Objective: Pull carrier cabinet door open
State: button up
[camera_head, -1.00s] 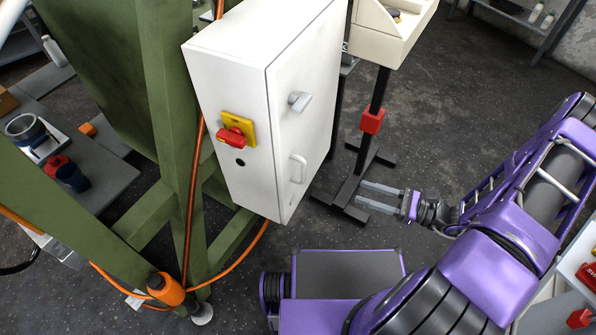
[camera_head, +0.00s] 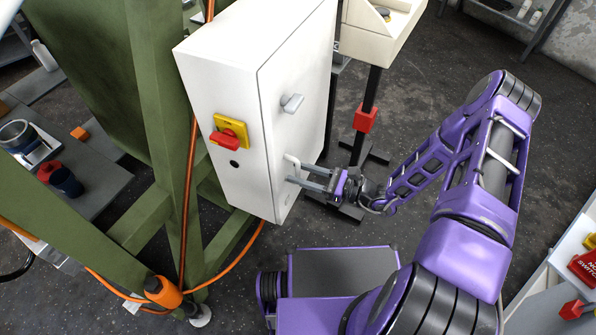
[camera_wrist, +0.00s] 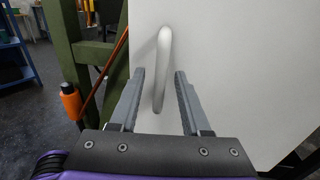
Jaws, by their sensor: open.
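The carrier cabinet (camera_head: 215,82) is a tall white box on the green frame, and its door (camera_head: 305,85) looks shut. The door carries a grey latch knob (camera_head: 292,103) and, lower down, a white bar handle (camera_head: 292,164). My gripper (camera_head: 306,181) is at the handle, with its fingers pointing at the door. In the wrist view my gripper (camera_wrist: 160,92) is open, and the handle (camera_wrist: 163,70) stands upright in the gap between the two grey fingers. A gap shows on each side of the handle. I cannot tell how deep the handle sits between the fingers.
A red switch on a yellow plate (camera_head: 230,132) is on the cabinet's left side. A black stand with a red block (camera_head: 365,117) holds a cream bin (camera_head: 383,30) behind the gripper. Green beams (camera_head: 168,100) and an orange cable (camera_head: 240,258) lie left.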

jog(key=shift+w+a, duration=0.2)
jog(key=shift+a, duration=0.25)
jog(key=shift+c, duration=0.2)
grip_shut()
dwell(1.0)
